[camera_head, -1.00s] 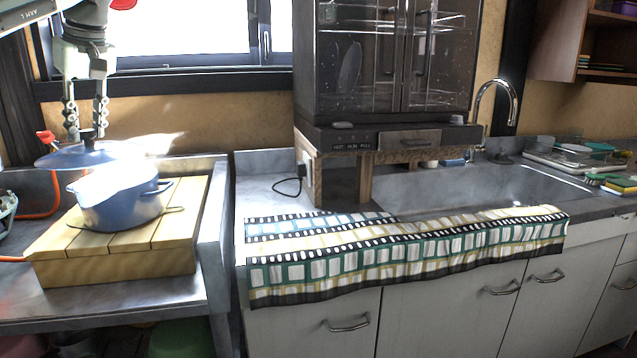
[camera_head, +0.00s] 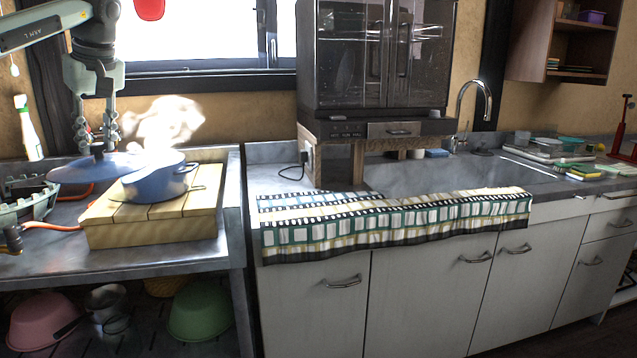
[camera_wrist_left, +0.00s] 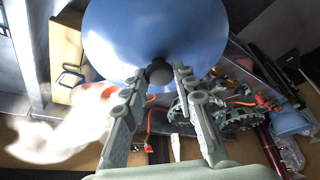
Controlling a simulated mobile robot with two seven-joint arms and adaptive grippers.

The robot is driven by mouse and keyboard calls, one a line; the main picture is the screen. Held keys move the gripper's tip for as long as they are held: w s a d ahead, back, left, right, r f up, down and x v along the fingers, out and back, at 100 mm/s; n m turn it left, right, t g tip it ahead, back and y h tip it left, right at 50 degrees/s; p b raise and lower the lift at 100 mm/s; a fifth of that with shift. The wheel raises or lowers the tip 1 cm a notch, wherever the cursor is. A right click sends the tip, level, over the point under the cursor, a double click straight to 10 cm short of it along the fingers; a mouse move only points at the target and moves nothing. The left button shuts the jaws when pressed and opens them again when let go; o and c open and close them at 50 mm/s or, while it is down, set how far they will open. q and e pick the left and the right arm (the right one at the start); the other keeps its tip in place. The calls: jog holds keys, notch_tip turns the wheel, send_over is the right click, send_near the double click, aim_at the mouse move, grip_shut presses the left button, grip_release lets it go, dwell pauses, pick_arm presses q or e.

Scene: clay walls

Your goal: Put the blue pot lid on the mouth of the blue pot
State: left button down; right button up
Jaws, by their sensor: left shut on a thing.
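The blue pot (camera_head: 153,185) stands upright on a wooden slatted board at the left, its mouth uncovered, with pale steam above it. The blue pot lid (camera_head: 80,172) is in the air just left of the pot, roughly level with its rim. Its right edge overlaps the pot's left side in the picture; I cannot tell if they touch. My left gripper (camera_head: 97,143) is above the lid, shut on its dark knob. The left wrist view shows the lid (camera_wrist_left: 150,30) large, its knob between the fingers of my left gripper (camera_wrist_left: 160,78). My right gripper is not in view.
The wooden board (camera_head: 150,232) lies on a metal table (camera_head: 125,262). A grey rack (camera_head: 28,203) and an orange hose (camera_head: 60,228) are at its left. A bottle (camera_head: 27,128) stands behind. A counter with a patterned cloth (camera_head: 390,228) is to the right.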

pick_arm(q)
jog(key=s+d+f+m+h, duration=0.1)
jog(key=d+f+m, duration=0.1)
jog(key=d+f, duration=0.35)
jog(key=s+d+f+m+t, duration=0.1)
jog(key=s+d+f+m, duration=0.1)
jog(key=f, duration=0.6)
jog(key=s+d+f+m+h, duration=0.1)
jog(key=d+f+m, duration=0.1)
jog(key=d+f, duration=0.35)
jog(key=s+d+f+m+h, duration=0.1)
jog(key=s+d+f+m, duration=0.1)
jog(key=s+d+f, duration=0.3)
jog(key=s+d+f+m+t, duration=0.1)
jog(key=s+d+f+m, duration=0.2)
jog(key=s, duration=0.8)
notch_tip(320, 180, down, 3)
jog(key=shift+d+f+h, duration=0.1)
jog(key=shift+d+h, duration=0.3)
jog(key=shift+d, duration=0.65)
jog(key=shift+a, duration=0.1)
